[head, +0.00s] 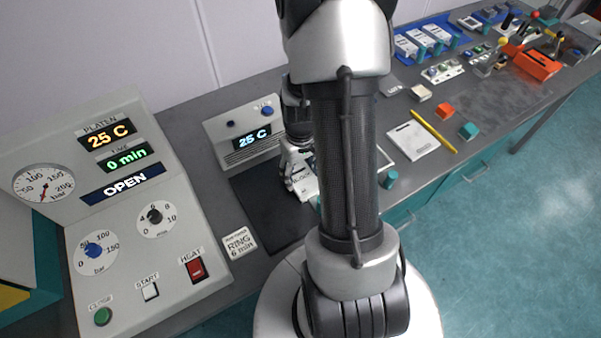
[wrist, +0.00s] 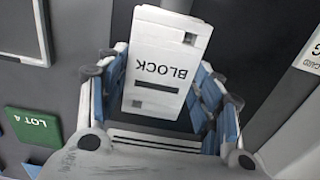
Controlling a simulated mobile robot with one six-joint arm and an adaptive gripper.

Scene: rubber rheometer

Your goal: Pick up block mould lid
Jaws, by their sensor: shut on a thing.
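The block mould lid (wrist: 165,58) is a pale slab marked BLOCK, with a dark slot below the word. In the wrist view it sits between the blue-padded fingers of my gripper (wrist: 165,85), which is shut on it. The lid (head: 304,188) shows there as a small white piece at the fingers. I cannot tell whether it is clear of the surface below.
The press panel (head: 130,215) reads OPEN and 25 C at left. A small 25 C display unit (head: 243,135) stands behind the black mat (head: 265,205). A RING 6 min card (head: 239,242) lies in front.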

